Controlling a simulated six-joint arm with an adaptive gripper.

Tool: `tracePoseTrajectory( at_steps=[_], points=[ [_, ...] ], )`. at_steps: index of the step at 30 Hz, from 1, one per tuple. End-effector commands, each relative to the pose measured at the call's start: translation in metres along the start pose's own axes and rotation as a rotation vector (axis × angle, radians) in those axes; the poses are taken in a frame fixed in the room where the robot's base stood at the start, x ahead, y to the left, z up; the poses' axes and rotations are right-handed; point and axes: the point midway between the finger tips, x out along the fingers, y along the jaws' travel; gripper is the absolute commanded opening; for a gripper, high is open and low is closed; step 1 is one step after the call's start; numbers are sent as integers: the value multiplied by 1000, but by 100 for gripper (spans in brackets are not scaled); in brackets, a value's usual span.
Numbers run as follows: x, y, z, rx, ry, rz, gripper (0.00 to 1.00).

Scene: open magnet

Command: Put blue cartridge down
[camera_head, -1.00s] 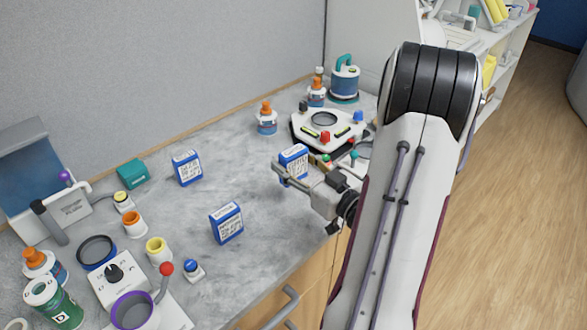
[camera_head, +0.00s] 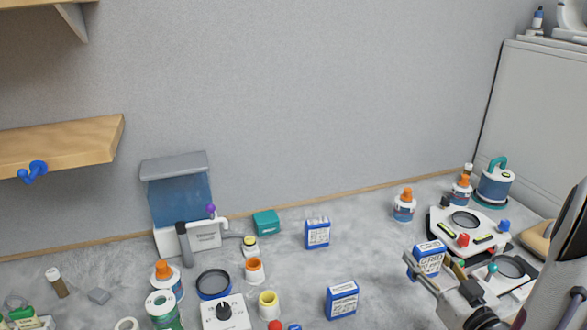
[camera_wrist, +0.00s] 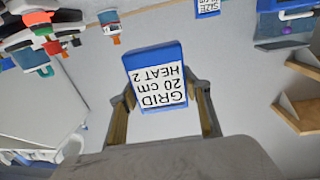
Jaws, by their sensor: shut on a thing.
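The blue cartridge (camera_head: 429,257) is a blue box with a white printed label, near the right side of the counter. My gripper (camera_head: 428,275) is shut on it, one finger at each side. In the wrist view the cartridge (camera_wrist: 157,82) sits between the two fingers of my gripper (camera_wrist: 163,110), and its label reads "GRID 20 cm HEAT 2", upside down in the picture. I cannot tell whether its base touches the counter. Two similar blue boxes stand on the grey counter (camera_head: 375,235): one near the back (camera_head: 318,234), one nearer the front (camera_head: 342,300).
A white device with a dark ring and coloured knobs (camera_head: 470,232) stands just behind and right of the held cartridge. Bottles (camera_head: 404,206) stand at the back. Jars and a dial box (camera_head: 225,312) crowd the left. Bare counter lies between the held cartridge and the other boxes.

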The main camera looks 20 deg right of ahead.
Motion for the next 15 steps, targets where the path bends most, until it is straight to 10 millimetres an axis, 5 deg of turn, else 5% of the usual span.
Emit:
tracePoseTrajectory(
  at_steps=[15],
  points=[
    [-1, 16, 26, 3, -1, 59, 25]
  ],
)
